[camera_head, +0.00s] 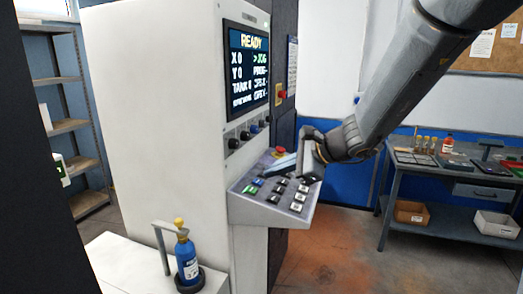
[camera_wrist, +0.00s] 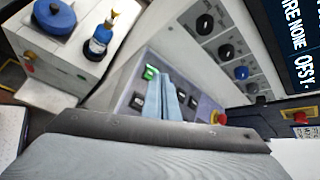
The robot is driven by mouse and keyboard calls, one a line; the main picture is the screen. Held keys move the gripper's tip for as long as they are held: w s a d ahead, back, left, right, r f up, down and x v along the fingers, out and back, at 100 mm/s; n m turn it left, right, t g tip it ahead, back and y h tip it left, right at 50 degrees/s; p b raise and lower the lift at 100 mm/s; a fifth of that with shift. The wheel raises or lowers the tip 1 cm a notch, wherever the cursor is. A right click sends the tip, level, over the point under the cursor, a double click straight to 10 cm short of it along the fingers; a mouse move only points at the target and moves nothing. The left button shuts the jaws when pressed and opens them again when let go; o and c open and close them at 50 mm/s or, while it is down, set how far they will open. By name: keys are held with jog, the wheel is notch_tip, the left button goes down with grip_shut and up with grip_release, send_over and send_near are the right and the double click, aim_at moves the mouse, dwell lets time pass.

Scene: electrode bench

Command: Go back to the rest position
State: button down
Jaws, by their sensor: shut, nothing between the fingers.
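My gripper (camera_head: 281,165) hangs over the sloped button panel (camera_head: 247,205) of the white machine, reaching in from the upper right in the head view. Its two blue-grey fingers lie together, shut and empty. In the wrist view the fingers of my gripper (camera_wrist: 172,97) point at the panel (camera_wrist: 134,84), near a lit green button (camera_wrist: 150,72). I cannot tell whether the fingertips touch the panel. The fingers and wrist hide part of the buttons.
The machine's screen (camera_head: 248,66) reads READY, with dark knobs below it. A red button (camera_head: 280,151) sits at the panel's back edge. A blue bottle (camera_head: 187,258) stands on a white ledge at the lower left. A workbench (camera_head: 452,181) is at the right; open floor lies between.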

jog(key=s+d+f+n+g+h+b, duration=0.1)
jog(key=s+d+f+n+h, duration=0.3)
jog(key=s+d+f+n, duration=0.4)
jog(key=s+d+f+n+g+h+b, duration=0.2)
jog(key=s+d+f+n+g+h, duration=0.2)
jog(key=s+d+f+n, duration=0.4)
jog(key=shift+s+f+n+h, duration=0.6)
jog(key=shift+s+f, duration=1)
jog(key=shift+s, duration=1.5)
jog(key=shift+a, duration=0.1)
